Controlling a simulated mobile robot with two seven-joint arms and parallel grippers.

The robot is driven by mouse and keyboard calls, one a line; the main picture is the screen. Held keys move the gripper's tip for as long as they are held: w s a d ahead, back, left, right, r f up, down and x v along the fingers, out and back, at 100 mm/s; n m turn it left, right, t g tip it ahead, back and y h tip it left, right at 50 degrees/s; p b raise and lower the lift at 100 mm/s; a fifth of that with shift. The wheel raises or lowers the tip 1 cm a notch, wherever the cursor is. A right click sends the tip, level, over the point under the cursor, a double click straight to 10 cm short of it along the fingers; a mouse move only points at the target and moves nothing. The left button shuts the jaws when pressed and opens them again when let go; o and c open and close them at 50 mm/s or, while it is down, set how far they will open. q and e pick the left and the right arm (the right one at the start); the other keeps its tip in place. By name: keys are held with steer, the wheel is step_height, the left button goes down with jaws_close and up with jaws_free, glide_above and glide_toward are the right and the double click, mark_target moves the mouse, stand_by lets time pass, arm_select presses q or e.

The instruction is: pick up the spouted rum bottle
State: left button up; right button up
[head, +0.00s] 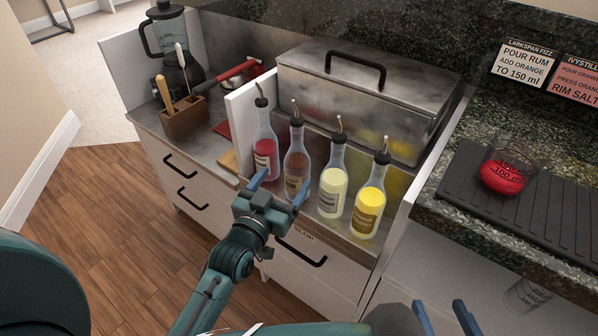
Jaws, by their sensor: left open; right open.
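Several spouted bottles stand upright in a row on the steel shelf. The brown bottle (296,160) is second from the left; I take it for the rum, though its label is too small to read. A red bottle (264,143) stands to its left; a pale yellow bottle (332,180) and a bright yellow bottle (368,205) stand to its right. My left gripper (281,186) is open and empty, its fingers pointing at the brown bottle's lower part and partly hiding it. I cannot tell whether they touch it. My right gripper (445,318) is open at the bottom edge, away from the bottles.
A steel lidded box (350,100) stands behind the bottles. A blender (172,50), a wooden utensil holder (186,120) and a red-handled tool (232,74) are at left. At right, a jug of red liquid (507,172) stands on a black ribbed mat (462,180). Recipe cards (524,62) hang behind it.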

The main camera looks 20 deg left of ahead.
mark_target(290, 172)
arm_select(q)
steer(key=w, duration=0.3)
steer(key=shift+w+d, duration=0.25)
steer(key=shift+w, duration=0.05)
steer(key=w, duration=0.1)
steer(key=w+b, duration=0.1)
steer(key=w, duration=0.1)
steer(key=w+d+f, duration=0.1)
steer(key=shift+w+b, duration=0.35)
steer(key=shift+w, duration=0.3)
arm_select(e)
steer(key=shift+w+a+f+n, duration=0.15)
steer(key=shift+a+f+n, duration=0.05)
steer(key=shift+f, duration=0.4)
steer(key=shift+w+a+f+n, duration=0.1)
steer(key=shift+a+f+n, duration=0.1)
steer(key=shift+f, duration=0.35)
arm_select(q)
steer(key=c, duration=1.4)
steer(key=shift+r, duration=0.15)
arm_select(e)
steer(key=shift+r, duration=0.1)
